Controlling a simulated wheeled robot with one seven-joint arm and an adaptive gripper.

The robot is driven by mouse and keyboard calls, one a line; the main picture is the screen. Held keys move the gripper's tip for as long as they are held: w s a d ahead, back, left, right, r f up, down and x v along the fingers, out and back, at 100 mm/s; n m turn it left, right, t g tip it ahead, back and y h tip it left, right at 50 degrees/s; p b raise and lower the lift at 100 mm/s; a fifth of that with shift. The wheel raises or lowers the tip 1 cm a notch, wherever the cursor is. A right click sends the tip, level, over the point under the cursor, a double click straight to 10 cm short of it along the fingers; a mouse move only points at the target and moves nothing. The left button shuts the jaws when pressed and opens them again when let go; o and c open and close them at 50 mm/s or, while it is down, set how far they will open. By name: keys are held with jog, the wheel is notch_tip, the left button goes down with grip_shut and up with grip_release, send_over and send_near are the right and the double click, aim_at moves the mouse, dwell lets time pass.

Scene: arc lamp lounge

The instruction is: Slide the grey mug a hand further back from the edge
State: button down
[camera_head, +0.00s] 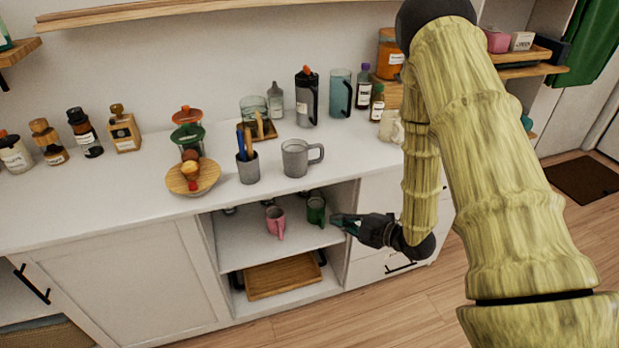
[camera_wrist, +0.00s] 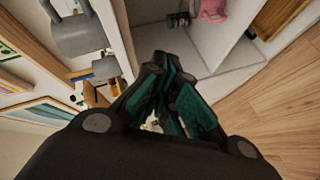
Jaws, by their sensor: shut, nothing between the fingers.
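The grey mug (camera_head: 295,158) stands upright on the white countertop (camera_head: 345,172), close to its front edge, with its handle toward the right. It also shows in the wrist view (camera_wrist: 78,36) at the upper left. My gripper (camera_head: 337,220) is below the countertop level, in front of the open shelf, lower right of the mug and apart from it. Its dark fingers with teal pads fill the middle of the wrist view (camera_wrist: 172,68). The gripper is shut and empty. The mug's far side is hidden in the head view.
A tumbler (camera_head: 306,105), a teal pitcher (camera_head: 340,95) and a glass jar stand behind. The shelf below holds pink (camera_head: 275,221) and green (camera_head: 316,210) mugs.

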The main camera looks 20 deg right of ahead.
notch_tip(320, 180, up, 9)
jog(key=w+d+n+y, duration=0.2)
jog(key=n+y, duration=0.3)
jog(key=n, duration=0.2)
jog(key=p, duration=0.1)
send_near(296, 168)
jog(key=w+a, duration=0.2)
jog(key=a, duration=0.2)
jog(key=shift+w+r, duration=0.2)
jog(key=shift+w, duration=0.45)
jog(key=shift+w, duration=0.1)
